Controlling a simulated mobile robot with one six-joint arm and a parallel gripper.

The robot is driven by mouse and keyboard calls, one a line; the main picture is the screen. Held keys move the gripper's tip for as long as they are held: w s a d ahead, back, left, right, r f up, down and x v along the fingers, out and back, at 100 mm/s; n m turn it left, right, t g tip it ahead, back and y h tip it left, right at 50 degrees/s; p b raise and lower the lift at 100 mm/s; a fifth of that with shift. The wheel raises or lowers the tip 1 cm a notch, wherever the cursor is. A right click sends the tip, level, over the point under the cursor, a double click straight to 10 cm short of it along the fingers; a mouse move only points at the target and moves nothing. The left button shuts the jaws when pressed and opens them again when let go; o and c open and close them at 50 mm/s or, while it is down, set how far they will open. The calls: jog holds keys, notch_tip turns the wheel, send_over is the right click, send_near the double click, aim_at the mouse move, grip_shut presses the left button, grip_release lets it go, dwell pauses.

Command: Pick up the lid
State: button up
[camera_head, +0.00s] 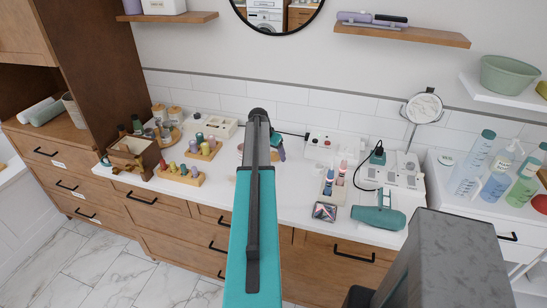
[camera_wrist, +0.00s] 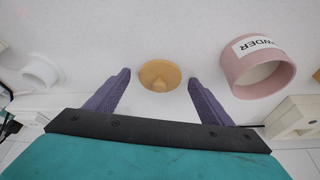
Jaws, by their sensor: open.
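The lid (camera_wrist: 152,70) is a small round wooden disc with a knob, lying on the white counter in the wrist view. My gripper (camera_wrist: 160,78) is open, with one purple finger to the left of the lid and one to the right. Both fingers look apart from the lid, and nothing is held. I cannot tell how high the fingertips are above the counter. In the head view my arm hides the lid and most of the gripper.
A pink powder jar (camera_wrist: 240,70) stands close to the right finger. A white cup-like object (camera_wrist: 40,72) is at the left. In the head view, a wooden bottle rack (camera_head: 203,150) stands left of my arm, and a teal hair dryer (camera_head: 378,217) lies to the right.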

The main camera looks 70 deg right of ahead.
aim_at(272, 153)
jog(key=c, duration=1.1)
jog(key=shift+r, duration=0.2)
jog(key=shift+r+b, duration=1.05)
jog(key=shift+r, duration=0.45)
jog(key=s+a+b, duration=0.1)
jog(key=s+a, duration=0.1)
jog(key=a, duration=0.2)
jog(key=s+a+r+b, duration=0.1)
jog(key=s+a+b, duration=0.1)
jog(key=a, duration=0.3)
jog(key=s+a+b, duration=0.1)
jog(key=s+a, duration=0.3)
jog(key=a, duration=0.1)
jog(key=shift+r+b, duration=0.3)
